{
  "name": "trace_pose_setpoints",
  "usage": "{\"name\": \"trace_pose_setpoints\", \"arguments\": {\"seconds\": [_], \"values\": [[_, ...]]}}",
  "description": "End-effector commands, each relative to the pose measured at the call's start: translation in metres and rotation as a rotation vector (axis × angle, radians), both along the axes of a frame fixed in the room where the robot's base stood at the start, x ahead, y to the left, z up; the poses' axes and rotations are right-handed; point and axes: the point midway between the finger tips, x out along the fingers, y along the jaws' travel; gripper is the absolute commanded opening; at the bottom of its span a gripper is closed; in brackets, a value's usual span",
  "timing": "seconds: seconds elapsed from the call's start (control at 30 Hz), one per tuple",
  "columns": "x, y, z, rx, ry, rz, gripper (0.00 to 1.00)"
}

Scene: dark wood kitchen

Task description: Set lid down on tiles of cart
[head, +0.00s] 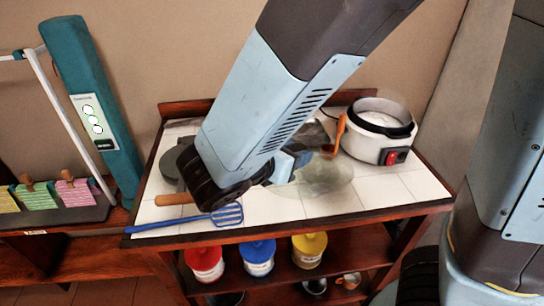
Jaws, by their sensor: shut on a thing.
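A pale, see-through lid (327,177) shows just right of my gripper, over the middle of the cart's white tiles (270,206). My gripper (290,165) is largely hidden behind my own arm; only a blue-grey part of it shows, next to the lid's left side. It is shut on the lid. The hold point and the lid's left edge are hidden. I cannot tell whether the lid touches the tiles or hangs just above them.
A white cooker (380,130) with a red switch stands at the back right, an orange spoon (338,130) beside it. A blue slotted spatula (200,217) and a wooden handle (174,199) lie front left. Front-right tiles (385,190) are clear. Coloured jars (257,255) stand below.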

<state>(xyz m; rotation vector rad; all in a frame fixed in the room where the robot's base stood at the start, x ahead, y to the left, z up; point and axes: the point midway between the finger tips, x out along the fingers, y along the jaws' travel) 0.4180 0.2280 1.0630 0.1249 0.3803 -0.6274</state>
Motion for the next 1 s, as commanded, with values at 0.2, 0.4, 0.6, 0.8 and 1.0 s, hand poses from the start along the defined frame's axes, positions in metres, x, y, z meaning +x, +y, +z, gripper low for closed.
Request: {"name": "trace_pose_setpoints", "arguments": {"seconds": [0.2,0.4,0.6,0.8,1.0], "values": [[0.023,0.026,-0.016,-0.004,0.0,0.0,0.0],[0.045,0.053,-0.031,-0.003,0.0,0.005,0.0],[0.062,0.073,-0.053,-0.004,0.0,0.008,0.0],[0.075,0.088,-0.076,-0.003,0.0,0.007,0.0],[0.081,0.096,-0.088,-0.001,-0.001,0.01,0.0]]}}
